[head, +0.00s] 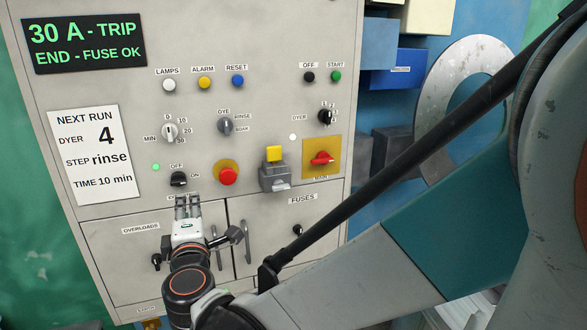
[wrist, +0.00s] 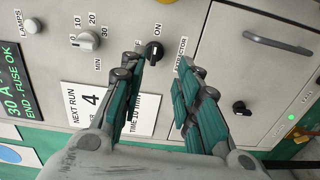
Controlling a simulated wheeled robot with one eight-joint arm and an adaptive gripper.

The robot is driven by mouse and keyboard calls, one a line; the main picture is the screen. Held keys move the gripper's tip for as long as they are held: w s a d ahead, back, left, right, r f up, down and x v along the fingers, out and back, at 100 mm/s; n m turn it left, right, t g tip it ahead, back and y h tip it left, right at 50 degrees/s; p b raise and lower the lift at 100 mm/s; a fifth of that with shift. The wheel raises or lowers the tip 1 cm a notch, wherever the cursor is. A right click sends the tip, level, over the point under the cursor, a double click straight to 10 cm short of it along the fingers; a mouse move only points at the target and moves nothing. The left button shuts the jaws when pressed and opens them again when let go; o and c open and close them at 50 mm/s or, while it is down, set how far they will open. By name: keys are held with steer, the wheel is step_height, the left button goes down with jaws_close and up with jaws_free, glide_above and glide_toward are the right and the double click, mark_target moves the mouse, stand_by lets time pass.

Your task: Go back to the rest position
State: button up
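My gripper (head: 187,201) is in front of the grey control panel (head: 265,40), just below the black OFF/ON switch (head: 178,179) in the head view. In the wrist view my gripper (wrist: 163,68) has its two teal-padded fingers spread apart, with nothing between the pads. The black switch also shows in the wrist view (wrist: 153,52), just beyond the left fingertip and seemingly clear of it. The exact gap to the panel cannot be told. My arm crosses the right side of the head view.
Lower doors marked OVERLOADS (head: 130,250) and FUSES have protruding handles (head: 247,240). A red push button (head: 227,176), a grey box with a yellow top (head: 274,172) and a red rotary switch (head: 321,158) stick out nearby. A metal ring (head: 438,95) stands at right.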

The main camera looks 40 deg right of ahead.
steer(key=s+d+f+m+g+y, duration=0.1)
steer(key=s+d+f+m+g, duration=0.3)
steer(key=s, duration=0.3)
steer(key=s+d+f+m+g+y, duration=0.1)
steer(key=s+d+f+m+g, duration=0.1)
steer(key=s+f+m+g, duration=0.4)
steer(key=s+a+m+y, duration=0.3)
steer(key=s+a, duration=0.1)
steer(key=s, duration=0.4)
steer(key=shift+a+r+m+y, duration=0.15)
steer(key=shift+a+m+y, duration=0.15)
steer(key=shift+y, duration=0.1)
steer(key=shift+s, duration=0.1)
